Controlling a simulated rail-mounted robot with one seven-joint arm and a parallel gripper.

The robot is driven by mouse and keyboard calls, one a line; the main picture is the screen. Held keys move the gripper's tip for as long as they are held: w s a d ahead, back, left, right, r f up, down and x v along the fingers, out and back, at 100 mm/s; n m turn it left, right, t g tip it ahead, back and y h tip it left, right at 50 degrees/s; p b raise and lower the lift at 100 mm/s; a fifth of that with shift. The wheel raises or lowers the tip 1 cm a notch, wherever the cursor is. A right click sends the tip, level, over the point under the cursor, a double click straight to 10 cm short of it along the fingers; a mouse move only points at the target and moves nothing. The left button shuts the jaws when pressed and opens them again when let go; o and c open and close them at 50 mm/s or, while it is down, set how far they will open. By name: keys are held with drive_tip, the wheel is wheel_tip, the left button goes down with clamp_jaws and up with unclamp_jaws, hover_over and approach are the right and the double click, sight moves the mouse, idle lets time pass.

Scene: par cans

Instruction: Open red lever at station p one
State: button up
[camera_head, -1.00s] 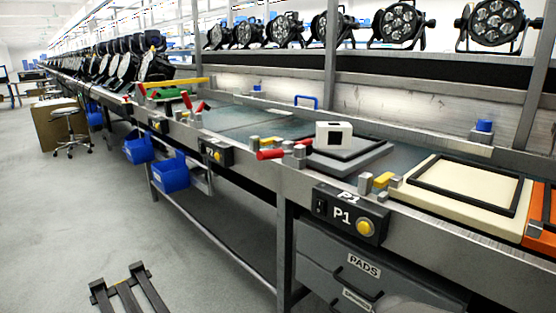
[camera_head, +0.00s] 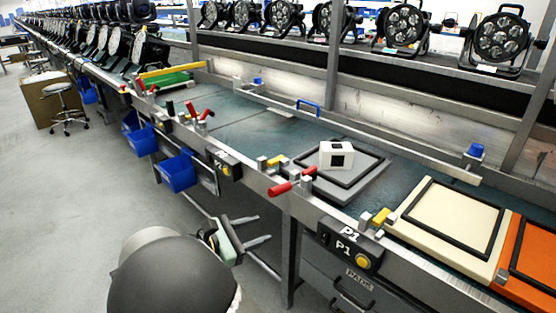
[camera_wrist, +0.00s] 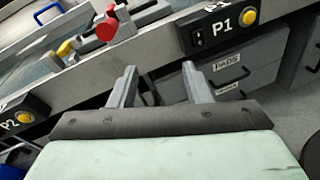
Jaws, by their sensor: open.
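The P1 station has a black control box (camera_head: 348,246) with a yellow button on the bench front, and its label also shows in the wrist view (camera_wrist: 220,27). A red lever (camera_head: 290,185) lies nearly level at the bench edge, left of the P1 box and beside a grey pad with a white cube. In the wrist view a red lever end (camera_wrist: 107,28) points towards the camera, left of the P1 box. My gripper (camera_head: 262,231) is in front of the bench, below and left of that lever, apart from it. Its two fingers (camera_wrist: 157,78) are spread and empty.
The P2 box (camera_head: 224,164) and more red levers (camera_head: 201,121) are further left. Blue bins (camera_head: 177,172) hang below the bench. Drawers (camera_head: 352,288) sit under P1. Cream (camera_head: 450,228) and orange (camera_head: 535,262) pads lie right. The floor at left is open.

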drive_tip(key=a+r+n+t, duration=0.2)
drive_tip(key=a+r+t, duration=0.1)
drive_tip(key=a, duration=0.3)
drive_tip(key=b, duration=0.2)
approach(281, 186)
drive_tip(key=x, duration=0.6)
drive_tip(key=f+x, duration=0.1)
drive_tip(key=x, duration=0.3)
drive_tip(key=shift+w, duration=0.15)
drive_tip(key=shift+c, duration=0.3)
clamp_jaws()
